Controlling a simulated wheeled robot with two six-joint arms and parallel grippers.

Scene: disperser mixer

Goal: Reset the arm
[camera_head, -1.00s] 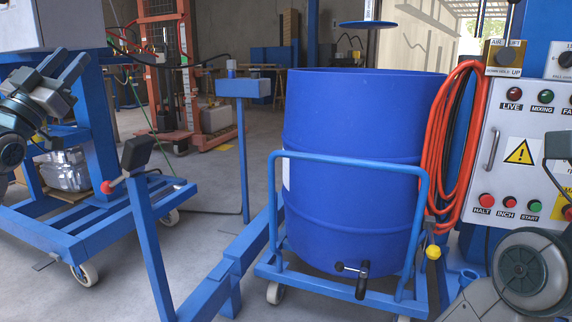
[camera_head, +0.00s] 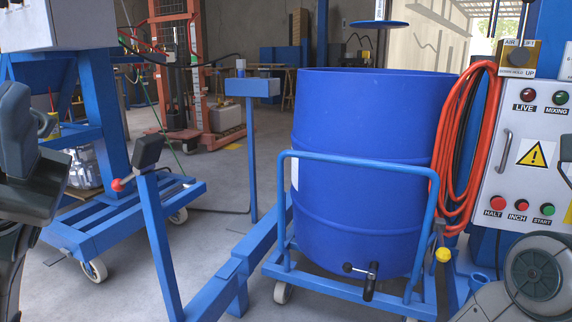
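My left arm's dark end (camera_head: 36,175) is raised at the left edge of the head view, in front of the blue frame on the left. It is partly cut off, and I cannot tell whether its gripper is open or shut. I see nothing held there. My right arm (camera_head: 535,275) is folded at the lower right, in front of the control panel (camera_head: 515,165). A dark part of it (camera_head: 566,150) shows at the right edge, mostly cut off. The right gripper's opening cannot be made out.
A blue drum (camera_head: 365,170) stands upright in a wheeled blue cradle (camera_head: 345,290). Orange hose (camera_head: 462,150) hangs beside the panel. A blue wheeled frame (camera_head: 125,220) stands left. A slanted blue post with a red knob (camera_head: 155,235) stands nearer. Grey floor (camera_head: 215,205) shows between them.

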